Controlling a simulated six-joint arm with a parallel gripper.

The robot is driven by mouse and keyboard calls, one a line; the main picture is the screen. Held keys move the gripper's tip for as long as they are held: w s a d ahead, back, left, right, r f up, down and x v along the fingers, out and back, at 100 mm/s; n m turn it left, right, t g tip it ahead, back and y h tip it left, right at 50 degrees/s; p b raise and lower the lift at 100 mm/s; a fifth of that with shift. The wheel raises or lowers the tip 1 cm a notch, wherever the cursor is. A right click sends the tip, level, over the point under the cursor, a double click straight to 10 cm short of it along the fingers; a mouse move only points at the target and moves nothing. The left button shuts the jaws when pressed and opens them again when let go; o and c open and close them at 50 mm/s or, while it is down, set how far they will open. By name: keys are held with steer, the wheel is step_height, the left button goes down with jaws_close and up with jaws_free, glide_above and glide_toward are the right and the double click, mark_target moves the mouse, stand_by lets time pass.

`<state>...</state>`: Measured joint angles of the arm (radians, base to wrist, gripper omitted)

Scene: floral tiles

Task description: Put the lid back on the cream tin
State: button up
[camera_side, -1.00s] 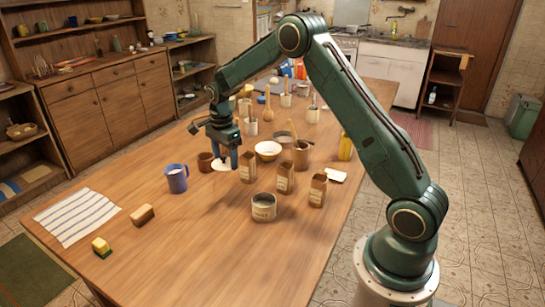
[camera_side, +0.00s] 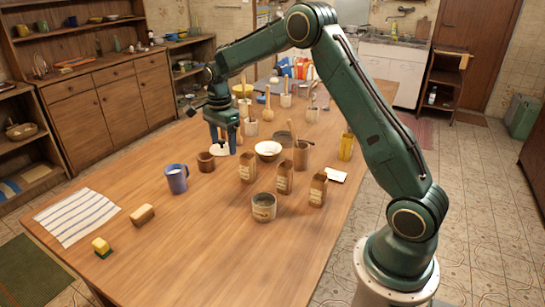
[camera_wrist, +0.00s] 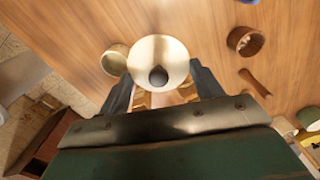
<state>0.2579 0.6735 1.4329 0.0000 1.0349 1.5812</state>
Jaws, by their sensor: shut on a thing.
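The cream tin (camera_side: 264,207) stands upright and open-topped near the front middle of the table in the side view. The lid (camera_side: 220,150), a pale disc, is between the fingertips of my gripper (camera_side: 222,146), behind the brown cup and left of the white bowl. The wrist view shows the lid (camera_wrist: 158,55) face on, with a dark round knob (camera_wrist: 158,77). The fingers of my gripper (camera_wrist: 160,80) are shut on its two sides. The lid looks roughly level and is well apart from the tin.
A brown cup (camera_side: 206,162) and a blue mug (camera_side: 177,179) stand left of the tin. Paper bags (camera_side: 283,178) stand just behind it, with a bowl (camera_side: 268,151) farther back. A sponge (camera_side: 102,248) lies front left. The table in front of the tin is clear.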

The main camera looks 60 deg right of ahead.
steer(key=shift+s, duration=0.1)
steer(key=shift+s+d+f, duration=0.1)
steer(key=shift+s+f, duration=0.2)
steer(key=shift+s, duration=0.1)
steer(key=s+f+n, duration=0.1)
steer(key=s+f, duration=0.5)
steer(key=s, duration=0.6)
steer(key=shift+s+d, duration=0.2)
steer(key=shift+d, duration=0.05)
steer(key=shift+f, duration=0.3)
steer(key=shift+f, duration=3)
steer(key=shift+f, duration=0.2)
